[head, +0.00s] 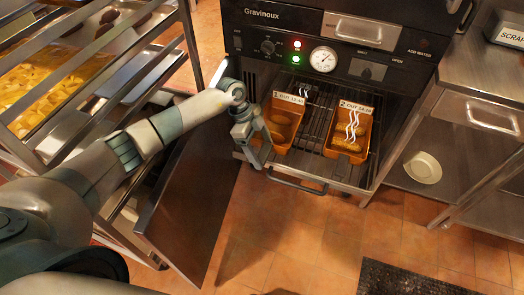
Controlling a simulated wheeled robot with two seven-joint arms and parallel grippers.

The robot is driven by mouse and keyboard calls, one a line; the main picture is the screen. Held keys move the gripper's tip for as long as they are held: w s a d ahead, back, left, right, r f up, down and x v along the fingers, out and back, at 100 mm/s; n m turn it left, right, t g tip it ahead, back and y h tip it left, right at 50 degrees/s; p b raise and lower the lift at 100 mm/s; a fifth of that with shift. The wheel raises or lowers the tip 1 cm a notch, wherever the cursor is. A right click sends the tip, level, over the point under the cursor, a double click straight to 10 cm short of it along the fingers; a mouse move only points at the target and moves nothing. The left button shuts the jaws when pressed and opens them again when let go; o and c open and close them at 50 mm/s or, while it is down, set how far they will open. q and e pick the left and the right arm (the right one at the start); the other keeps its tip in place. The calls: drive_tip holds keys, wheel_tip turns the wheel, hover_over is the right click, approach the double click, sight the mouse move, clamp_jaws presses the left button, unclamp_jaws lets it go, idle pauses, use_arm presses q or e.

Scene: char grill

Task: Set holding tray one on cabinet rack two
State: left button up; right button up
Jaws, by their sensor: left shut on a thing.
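Holding tray one (283,122) is an orange-brown tray with a label marked 1. It is at the left side of the wire cabinet rack (312,128), which sits in the open cabinet (335,45). My left gripper (262,157) is shut on the near left part of tray one; its fingers partly cover that side. I cannot tell whether the tray rests on the rack or hangs just above it. A second tray (348,135), labelled 2, stands on the rack at the right with steaming food in it. My right gripper is not in view.
The dark cabinet door (190,190) hangs open at the left, below my left arm. A metal rack with food trays (75,75) stands at far left. A steel counter with a plate (423,167) on its lower shelf is at right. The tiled floor in front is clear, except a dark mat (410,280).

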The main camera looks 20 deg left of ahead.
use_arm(q)
drive_tip(key=shift+f, duration=0.45)
drive_tip(key=o, duration=1.4)
drive_tip(key=shift+r, duration=0.1)
drive_tip(key=v, duration=1.1)
drive_tip(key=shift+a+r+b, duration=0.2)
drive_tip(key=shift+r+b, duration=0.1)
drive_tip(key=shift+b, duration=0.05)
